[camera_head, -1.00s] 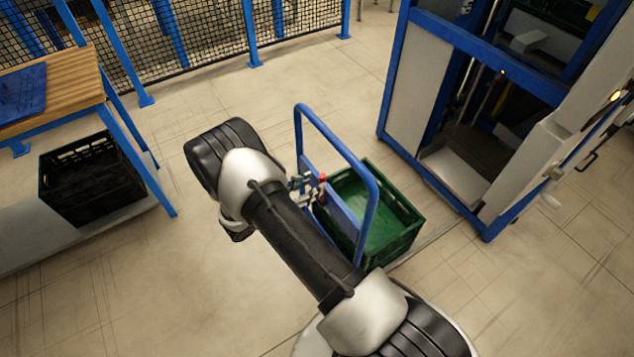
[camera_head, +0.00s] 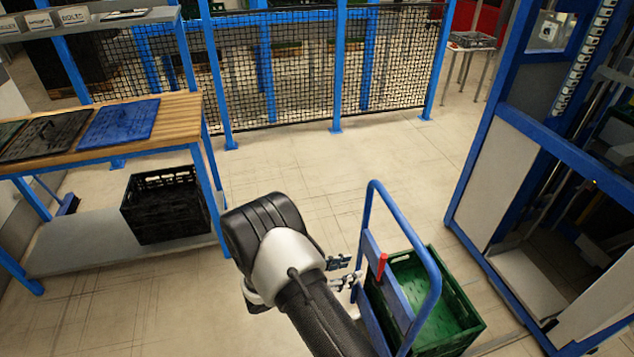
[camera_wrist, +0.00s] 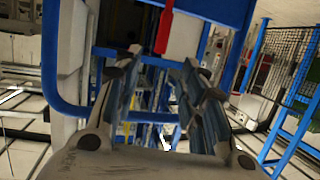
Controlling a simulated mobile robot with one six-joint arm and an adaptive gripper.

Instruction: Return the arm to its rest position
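My arm reaches up from the bottom of the head view, bent at a black and silver joint. My gripper (camera_head: 345,273) is small there, to the left of a blue-framed cart (camera_head: 432,285), and seems clear of it. In the wrist view my gripper (camera_wrist: 160,75) has its two fingers apart with nothing held between them. A red handle (camera_head: 382,266) on the cart's blue panel is close to the gripper; a red piece also shows ahead of the fingers in the wrist view (camera_wrist: 165,28).
A green crate (camera_head: 462,305) sits on the cart. A blue-framed machine (camera_head: 480,180) stands at right. A wooden-topped table (camera_head: 178,118) with a black crate (camera_head: 128,210) on its lower shelf stands at left. A mesh fence (camera_head: 300,75) is behind. The floor between is clear.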

